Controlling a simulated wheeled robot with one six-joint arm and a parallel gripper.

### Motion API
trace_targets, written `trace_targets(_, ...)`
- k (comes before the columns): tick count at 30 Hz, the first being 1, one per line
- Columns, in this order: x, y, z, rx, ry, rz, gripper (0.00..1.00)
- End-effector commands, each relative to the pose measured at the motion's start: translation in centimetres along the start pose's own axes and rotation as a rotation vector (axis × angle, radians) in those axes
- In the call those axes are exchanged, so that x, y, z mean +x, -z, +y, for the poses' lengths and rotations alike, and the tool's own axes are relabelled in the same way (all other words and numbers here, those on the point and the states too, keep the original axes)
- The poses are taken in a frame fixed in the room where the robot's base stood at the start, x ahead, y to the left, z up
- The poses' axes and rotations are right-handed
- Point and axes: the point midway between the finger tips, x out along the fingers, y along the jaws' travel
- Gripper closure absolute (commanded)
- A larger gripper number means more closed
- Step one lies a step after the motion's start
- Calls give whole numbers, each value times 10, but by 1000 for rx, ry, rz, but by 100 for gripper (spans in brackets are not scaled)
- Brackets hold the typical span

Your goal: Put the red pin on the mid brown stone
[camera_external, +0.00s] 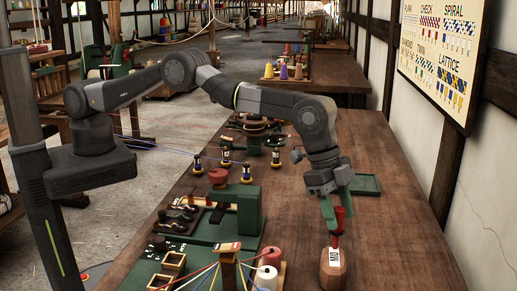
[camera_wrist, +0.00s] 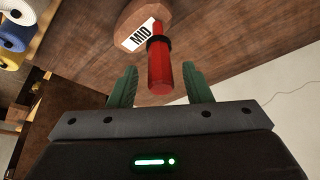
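The red pin (camera_external: 337,224) stands near upright at the top of the mid brown stone (camera_external: 333,271), which has a white MID label. In the wrist view the pin (camera_wrist: 160,70) has a dark collar near its stone end, and that end meets the stone (camera_wrist: 131,17) or overlaps it in the picture. My gripper (camera_external: 338,212) is directly above the stone, pointing down, with its green fingers on either side of the pin. In the wrist view my gripper (camera_wrist: 160,87) is open, with a gap between each finger and the pin. The pin's exact seat is hard to see.
White and pink spools (camera_external: 268,268) stand left of the stone. A green block device (camera_external: 240,208) and several small dark pegs (camera_external: 226,157) are farther left. A green tray (camera_external: 366,184) lies behind my gripper. The wooden table (camera_external: 402,240) is clear to the right.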

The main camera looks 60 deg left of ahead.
Motion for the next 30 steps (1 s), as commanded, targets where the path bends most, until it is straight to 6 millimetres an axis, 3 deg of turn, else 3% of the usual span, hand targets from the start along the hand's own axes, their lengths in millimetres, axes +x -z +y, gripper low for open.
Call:
trace_targets(8, -2, 1, 0, 0, 0, 1, 56)
trace_targets(14, -15, 2, 0, 0, 1, 3, 56)
trace_targets(30, -104, 2, 0, 0, 1, 2, 56)
